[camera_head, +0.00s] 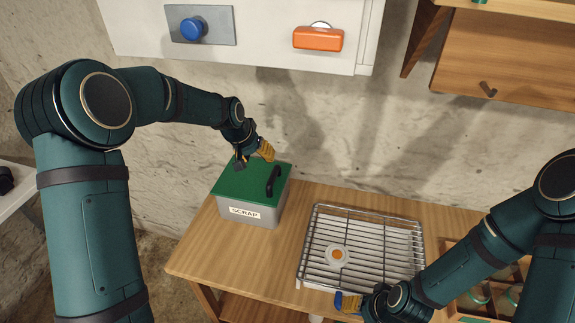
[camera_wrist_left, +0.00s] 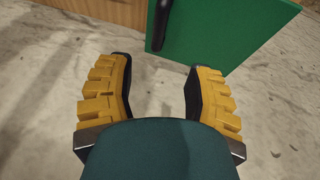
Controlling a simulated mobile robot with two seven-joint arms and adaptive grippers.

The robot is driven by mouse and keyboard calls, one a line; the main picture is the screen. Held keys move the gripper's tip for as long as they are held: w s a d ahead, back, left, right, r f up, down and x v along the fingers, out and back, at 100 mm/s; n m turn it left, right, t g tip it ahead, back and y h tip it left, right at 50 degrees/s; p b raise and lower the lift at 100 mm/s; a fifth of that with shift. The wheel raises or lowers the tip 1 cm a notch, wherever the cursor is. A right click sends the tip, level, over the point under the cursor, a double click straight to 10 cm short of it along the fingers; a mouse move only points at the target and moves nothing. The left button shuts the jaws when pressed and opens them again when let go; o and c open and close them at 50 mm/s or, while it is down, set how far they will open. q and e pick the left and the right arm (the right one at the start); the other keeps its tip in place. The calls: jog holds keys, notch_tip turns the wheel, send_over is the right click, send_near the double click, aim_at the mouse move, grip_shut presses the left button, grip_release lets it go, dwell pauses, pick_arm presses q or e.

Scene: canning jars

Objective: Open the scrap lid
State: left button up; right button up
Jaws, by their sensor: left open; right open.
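The scrap bin (camera_head: 250,212) is a grey box labelled SCRAP at the left end of the wooden table. Its green lid (camera_head: 236,183) lies shut on top, with a black arched handle (camera_head: 273,181) on the right part. My left gripper (camera_head: 254,158) is open and empty above the lid's back edge, left of and behind the handle. In the left wrist view, the green lid (camera_wrist_left: 225,25) and part of the black handle (camera_wrist_left: 160,22) show beyond the open fingers, apart from them. My right gripper (camera_head: 350,302) is open at the table's front edge, partly hidden by its wrist.
A wooden crate (camera_head: 452,262) with jars is at the right. A white cabinet with an orange handle (camera_head: 318,39) hangs above. Bare wood lies between bin and rack.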

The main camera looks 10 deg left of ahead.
aim_at(272, 174)
pick_arm(q)
jog(key=x, duration=1.3)
jog(key=shift+w+p, duration=0.3)
jog(key=shift+w, duration=0.05)
grip_shut()
